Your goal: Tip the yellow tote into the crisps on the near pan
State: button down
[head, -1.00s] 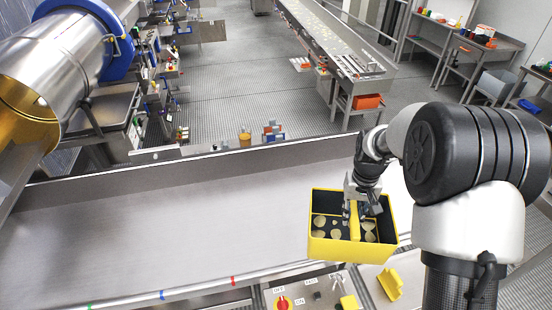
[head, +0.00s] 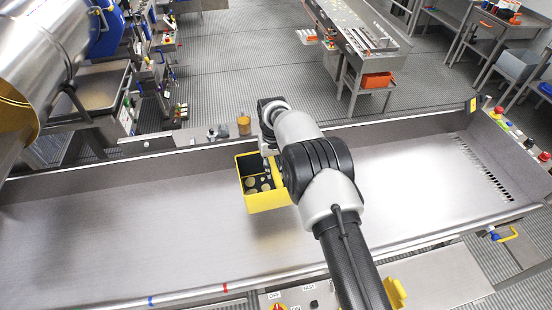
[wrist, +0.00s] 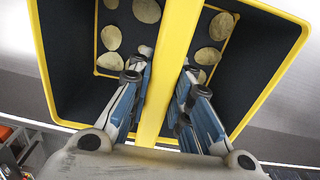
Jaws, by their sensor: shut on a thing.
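The yellow tote (head: 268,203), with a dark inside, hangs upright over the near pan (head: 130,225), toward its far wall. Several pale crisps (wrist: 146,10) lie on its floor. My gripper (head: 268,165) reaches down into the tote. In the wrist view my gripper (wrist: 165,75) has its fingers on both sides of the yellow middle handle (wrist: 175,50) and is shut on it. The visible pan floor looks bare; the part behind the tote and my arm is hidden.
A steel drum (head: 45,35) with a blue ring stands at the upper left. The pan's right end has slots (head: 482,170) in its floor. A yellow scoop-like piece (head: 396,293) lies at the near edge. An amber jar (head: 244,124) stands past the far wall.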

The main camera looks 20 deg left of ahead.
jog(key=shift+s+r+p, duration=0.1)
jog(key=shift+r+p, duration=0.1)
jog(key=shift+p, duration=0.15)
jog(key=t+p, duration=0.1)
jog(key=p, duration=0.2)
jog(key=shift+s+d+y, duration=0.2)
jog(key=shift+y, duration=0.1)
jog(key=t+y+p, duration=0.1)
jog(key=p, duration=0.2)
jog(key=t+p, duration=0.1)
jog(key=p, duration=0.2)
jog(key=shift+s+d+f+y, duration=0.15)
jog(key=shift+s+f+y, duration=0.05)
jog(key=shift+f+y, duration=0.2)
jog(key=shift+w+d+f+t+b, duration=0.1)
jog(key=shift+d+f+t+b, duration=0.1)
jog(key=shift+f+t+b, duration=0.45)
jog(key=shift+s+a+t+y+b, duration=0.1)
jog(key=shift+s+t+y+b, duration=0.35)
jog(key=shift+b, duration=0.7)
jog(key=shift+w+r+b, duration=0.1)
jog(key=shift+w+b, duration=0.15)
jog(key=shift+b, duration=0.35)
jog(key=shift+a+b, duration=0.1)
jog(key=shift+b, duration=0.9)
jog(key=shift+w+b, duration=0.1)
jog(key=shift+b, duration=0.9)
jog(key=b, duration=0.4)
jog(key=shift+y, duration=0.25)
